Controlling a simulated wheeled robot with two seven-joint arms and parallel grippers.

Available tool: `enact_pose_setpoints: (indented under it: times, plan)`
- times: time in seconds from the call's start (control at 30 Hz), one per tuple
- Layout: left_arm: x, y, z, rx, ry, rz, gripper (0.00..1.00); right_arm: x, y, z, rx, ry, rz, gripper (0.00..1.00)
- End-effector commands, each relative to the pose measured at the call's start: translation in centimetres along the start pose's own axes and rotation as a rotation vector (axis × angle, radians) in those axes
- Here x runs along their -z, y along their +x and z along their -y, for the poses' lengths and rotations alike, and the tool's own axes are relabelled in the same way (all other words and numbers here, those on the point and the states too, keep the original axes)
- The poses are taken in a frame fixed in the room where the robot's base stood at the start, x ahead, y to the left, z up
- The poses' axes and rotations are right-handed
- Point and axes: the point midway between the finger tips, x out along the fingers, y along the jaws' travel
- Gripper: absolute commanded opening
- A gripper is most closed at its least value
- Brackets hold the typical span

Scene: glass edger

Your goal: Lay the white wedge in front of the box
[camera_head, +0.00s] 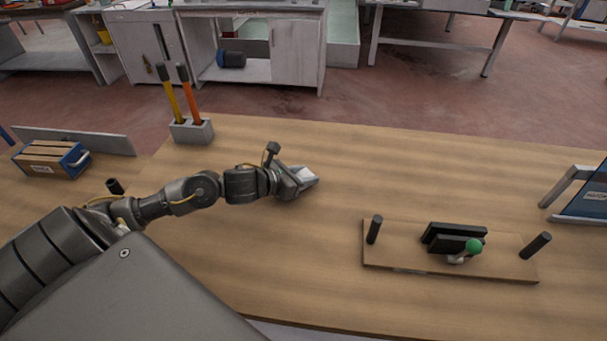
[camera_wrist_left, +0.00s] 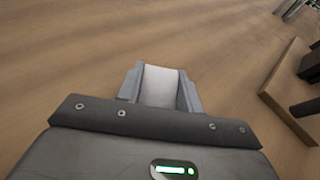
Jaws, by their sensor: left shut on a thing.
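The white wedge (camera_head: 308,173) sits between the fingers of my left gripper (camera_head: 304,180), over the middle of the wooden table. It also shows in the left wrist view (camera_wrist_left: 160,84), gripped between the two grey fingers (camera_wrist_left: 160,92). I cannot tell whether the wedge touches the table. A blue box (camera_head: 72,160) with a light handle, a label and wooden slats on top stands at the far left, well away from the gripper. My right gripper is not in view.
A wooden board (camera_head: 400,262) with dark pegs and a green-knobbed black clamp (camera_head: 455,240) lies to the right. A grey holder (camera_head: 191,132) with two upright tools stands behind my left arm. A blue, grey-framed object (camera_head: 590,198) is at the right edge. The table between is clear.

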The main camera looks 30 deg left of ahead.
Motion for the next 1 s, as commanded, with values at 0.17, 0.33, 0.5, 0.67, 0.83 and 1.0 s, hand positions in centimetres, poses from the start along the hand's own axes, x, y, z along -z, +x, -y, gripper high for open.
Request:
enact_pose_setpoints:
  times: [0.17, 0.33, 0.5, 0.67, 0.83, 1.0]
  plan:
    - [0.3, 0.1, 0.0, -0.001, 0.002, 0.003, 0.12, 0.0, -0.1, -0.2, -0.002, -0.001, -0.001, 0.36]
    - [0.4, 0.2, 0.0, 0.000, 0.002, 0.003, 0.12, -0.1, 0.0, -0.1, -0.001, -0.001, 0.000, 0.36]
    - [0.6, 0.2, 0.0, 0.000, 0.002, 0.002, 0.41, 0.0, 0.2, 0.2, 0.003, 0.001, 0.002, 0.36]
    - [0.6, 0.2, 0.0, 0.000, 0.001, 0.002, 0.58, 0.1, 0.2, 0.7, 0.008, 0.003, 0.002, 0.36]
    - [0.6, 0.2, 0.0, 0.000, 0.001, 0.002, 0.58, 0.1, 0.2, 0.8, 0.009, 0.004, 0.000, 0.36]
    - [0.1, 0.0, 0.0, 0.000, 0.001, 0.002, 0.58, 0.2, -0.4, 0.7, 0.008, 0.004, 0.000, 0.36]
